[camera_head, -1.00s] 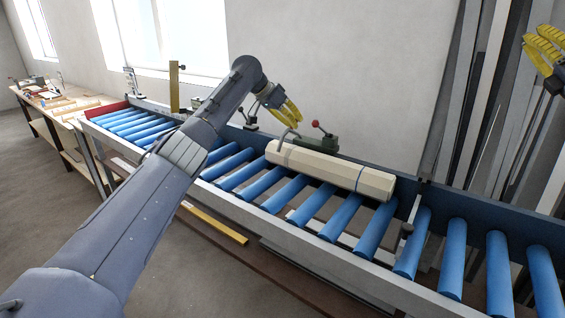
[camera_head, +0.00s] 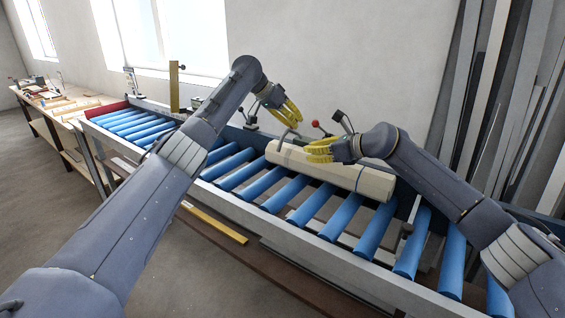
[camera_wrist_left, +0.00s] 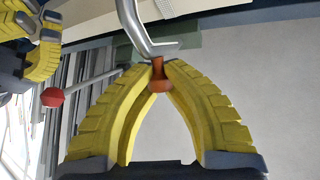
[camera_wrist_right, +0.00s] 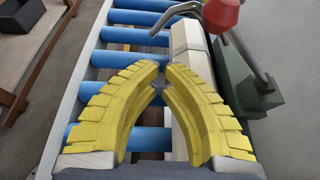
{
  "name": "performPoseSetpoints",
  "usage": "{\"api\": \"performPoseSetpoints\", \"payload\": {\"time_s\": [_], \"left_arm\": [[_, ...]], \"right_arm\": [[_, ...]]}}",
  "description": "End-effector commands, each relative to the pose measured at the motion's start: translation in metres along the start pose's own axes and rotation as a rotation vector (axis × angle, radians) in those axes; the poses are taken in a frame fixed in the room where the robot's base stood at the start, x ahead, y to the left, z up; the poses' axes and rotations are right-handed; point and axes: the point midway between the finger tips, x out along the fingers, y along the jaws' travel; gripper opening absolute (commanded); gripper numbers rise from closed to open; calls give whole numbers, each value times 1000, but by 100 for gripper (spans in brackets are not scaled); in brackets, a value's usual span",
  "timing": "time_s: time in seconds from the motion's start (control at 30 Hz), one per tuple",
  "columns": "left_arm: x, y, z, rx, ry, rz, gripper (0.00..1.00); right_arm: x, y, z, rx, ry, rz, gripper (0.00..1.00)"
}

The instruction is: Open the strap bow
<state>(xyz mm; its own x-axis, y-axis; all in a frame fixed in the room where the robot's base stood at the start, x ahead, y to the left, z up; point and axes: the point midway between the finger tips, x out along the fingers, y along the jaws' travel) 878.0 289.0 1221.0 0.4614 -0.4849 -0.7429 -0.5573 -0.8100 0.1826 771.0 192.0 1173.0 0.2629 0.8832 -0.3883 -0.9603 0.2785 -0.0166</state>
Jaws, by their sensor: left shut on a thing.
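The strap bow (camera_head: 288,131) is a bent grey metal rod at the left end of the pale profile bundle (camera_head: 345,175). It also shows in the left wrist view (camera_wrist_left: 134,27), with a copper-brown piece (camera_wrist_left: 159,82) at its end. My left gripper (camera_head: 295,118) is shut on that piece. My right gripper (camera_head: 308,150) is over the bundle, right of the bow. In the right wrist view its fingertips (camera_wrist_right: 163,72) nearly meet, with nothing seen held.
A red-knobbed lever (camera_head: 315,123) on a green block (camera_wrist_right: 247,85) stands behind the bundle, close to both grippers. Tall profiles (camera_head: 490,100) lean on the back wall at right. The rollers at the far left are bare.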

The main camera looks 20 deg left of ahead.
Motion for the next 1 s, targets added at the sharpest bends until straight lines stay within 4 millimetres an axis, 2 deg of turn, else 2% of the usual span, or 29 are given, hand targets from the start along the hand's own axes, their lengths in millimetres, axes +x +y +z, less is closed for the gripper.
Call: {"api": "performPoseSetpoints", "payload": {"time_s": [0.2, 0.7, 1.0], "left_arm": [[-1, 1, -2, 2, 4, 2, 0], [-1, 1, -2, 2, 4, 2, 0], [-1, 1, -2, 2, 4, 2, 0]], "right_arm": [[24, 14, -13, -28, 47, 18, 0], [88, 16, -16, -26, 47, 19, 0], [110, 15, -16, -28, 47, 17, 0]]}}
